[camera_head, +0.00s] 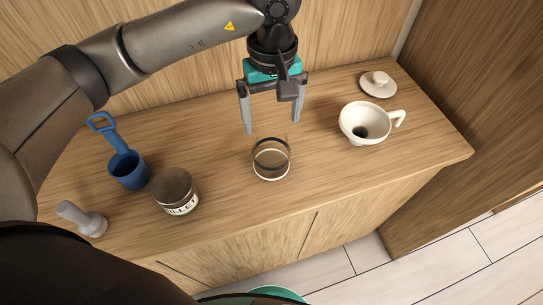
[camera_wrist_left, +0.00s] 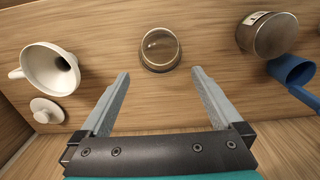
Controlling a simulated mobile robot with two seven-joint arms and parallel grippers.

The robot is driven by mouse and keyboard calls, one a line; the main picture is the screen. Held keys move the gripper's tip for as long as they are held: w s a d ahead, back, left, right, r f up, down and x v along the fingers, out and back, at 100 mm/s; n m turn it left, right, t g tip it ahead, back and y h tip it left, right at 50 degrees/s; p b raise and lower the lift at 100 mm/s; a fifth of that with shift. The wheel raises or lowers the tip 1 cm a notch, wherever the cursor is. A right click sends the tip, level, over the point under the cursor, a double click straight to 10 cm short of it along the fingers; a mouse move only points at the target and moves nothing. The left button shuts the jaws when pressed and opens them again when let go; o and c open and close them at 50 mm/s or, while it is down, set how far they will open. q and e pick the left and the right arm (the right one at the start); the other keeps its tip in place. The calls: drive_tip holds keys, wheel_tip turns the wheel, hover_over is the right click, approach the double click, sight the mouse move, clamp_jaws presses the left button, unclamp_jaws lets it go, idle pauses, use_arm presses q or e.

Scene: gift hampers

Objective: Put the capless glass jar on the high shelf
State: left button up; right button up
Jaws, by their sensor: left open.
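The capless glass jar (camera_head: 271,160) stands upright near the middle of the wooden counter. It is clear and open at the top. In the left wrist view the jar (camera_wrist_left: 160,50) lies ahead of the fingertips, between their lines and apart from them. My left gripper (camera_head: 271,128) points down, open and empty, above and just behind the jar. Its two fingers also show in the left wrist view (camera_wrist_left: 160,75). A second jar (camera_head: 177,191) with a dark lid and a label stands to the left. My right gripper does not show. No high shelf is recognisable in either view.
A white funnel-like cup (camera_head: 365,122) with a handle and a white lid (camera_head: 378,84) stand at the right. A blue scoop (camera_head: 128,168) and a grey-handled brush-like tool (camera_head: 82,219) lie at the left. Bare counter (camera_head: 320,150) surrounds the glass jar.

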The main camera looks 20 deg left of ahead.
sight(271, 146)
use_arm(q)
wheel_tip(271, 146, down, 10)
drive_tip(key=shift+w+a+r+p, duration=0.1)
drive_tip(key=shift+a+p, duration=0.05)
drive_tip(key=shift+p, duration=0.2)
drive_tip(key=shift+f, duration=0.25)
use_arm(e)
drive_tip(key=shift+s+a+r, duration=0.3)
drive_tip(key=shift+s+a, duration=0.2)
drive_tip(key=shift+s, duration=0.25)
use_arm(q)
drive_tip(key=shift+c, duration=0.2)
